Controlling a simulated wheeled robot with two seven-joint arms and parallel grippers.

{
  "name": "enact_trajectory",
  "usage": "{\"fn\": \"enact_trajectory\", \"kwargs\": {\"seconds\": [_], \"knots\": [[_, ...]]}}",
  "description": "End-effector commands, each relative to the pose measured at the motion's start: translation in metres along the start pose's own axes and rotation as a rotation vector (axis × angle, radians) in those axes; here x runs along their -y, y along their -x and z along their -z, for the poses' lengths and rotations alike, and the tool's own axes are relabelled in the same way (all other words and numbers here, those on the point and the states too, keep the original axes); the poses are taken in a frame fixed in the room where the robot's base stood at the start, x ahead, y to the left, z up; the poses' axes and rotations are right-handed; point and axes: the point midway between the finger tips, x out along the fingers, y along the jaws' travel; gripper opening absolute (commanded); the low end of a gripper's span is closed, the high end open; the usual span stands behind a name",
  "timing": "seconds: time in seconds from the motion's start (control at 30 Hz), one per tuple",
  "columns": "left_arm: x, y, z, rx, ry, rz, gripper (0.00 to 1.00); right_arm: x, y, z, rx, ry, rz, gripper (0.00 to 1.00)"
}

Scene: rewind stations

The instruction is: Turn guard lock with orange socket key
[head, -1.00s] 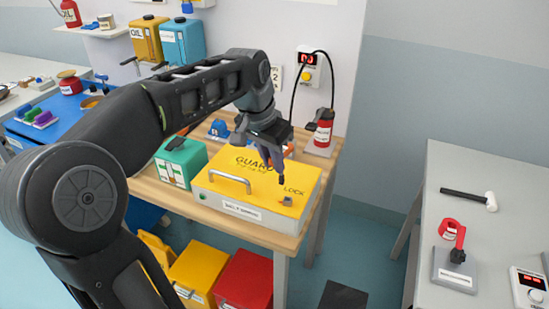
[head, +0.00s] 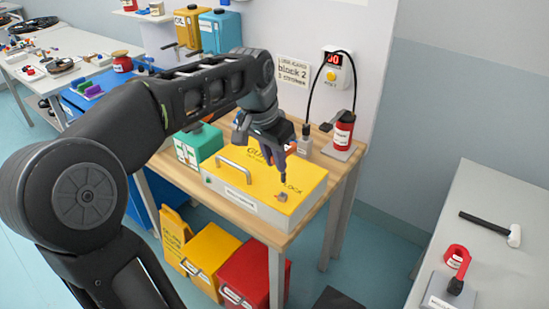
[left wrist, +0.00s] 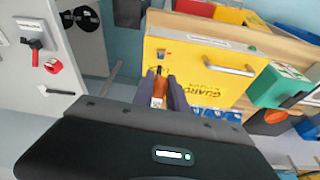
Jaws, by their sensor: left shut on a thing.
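My left gripper (head: 277,152) is shut on the orange socket key (left wrist: 159,88). The key's orange part shows between the fingers in the left wrist view, with its dark tip pointing at the lock side of the guard box. The yellow guard box (head: 300,178) stands on the wooden bench, with a handle and the words GUARD and LOCK on its lid. The small guard lock (head: 282,196) sits near the lid's front corner; it also shows in the left wrist view (left wrist: 163,53). The key tip appears just above the lock, seemingly apart from it. My right gripper is out of view.
A green box (head: 198,144) stands left of the guard box. A red cylinder (head: 343,131) on a stand and a wall unit with a cable (head: 334,74) are behind it. Yellow and red bins (head: 255,275) are below the bench. A grey table (head: 484,252) stands at right.

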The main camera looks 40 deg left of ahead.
Motion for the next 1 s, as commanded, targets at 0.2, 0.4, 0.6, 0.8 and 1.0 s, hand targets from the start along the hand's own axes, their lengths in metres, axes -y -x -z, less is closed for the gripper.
{"fn": "enact_trajectory", "kwargs": {"seconds": [0.2,0.4,0.6,0.8,1.0], "knots": [[-0.006,-0.001,0.0,-0.001,0.153,0.044,0.0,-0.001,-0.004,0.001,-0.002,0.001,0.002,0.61],[-0.006,-0.026,-0.007,-0.001,0.178,0.05,0.0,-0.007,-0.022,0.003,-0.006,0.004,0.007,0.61],[-0.006,-0.029,-0.007,-0.002,0.177,0.05,0.0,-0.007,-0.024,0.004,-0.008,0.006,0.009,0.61],[-0.006,-0.029,-0.007,-0.001,0.177,0.05,0.0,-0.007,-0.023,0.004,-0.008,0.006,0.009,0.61],[-0.006,-0.029,-0.007,-0.001,0.176,0.05,0.0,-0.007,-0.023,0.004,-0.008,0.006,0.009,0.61]]}}
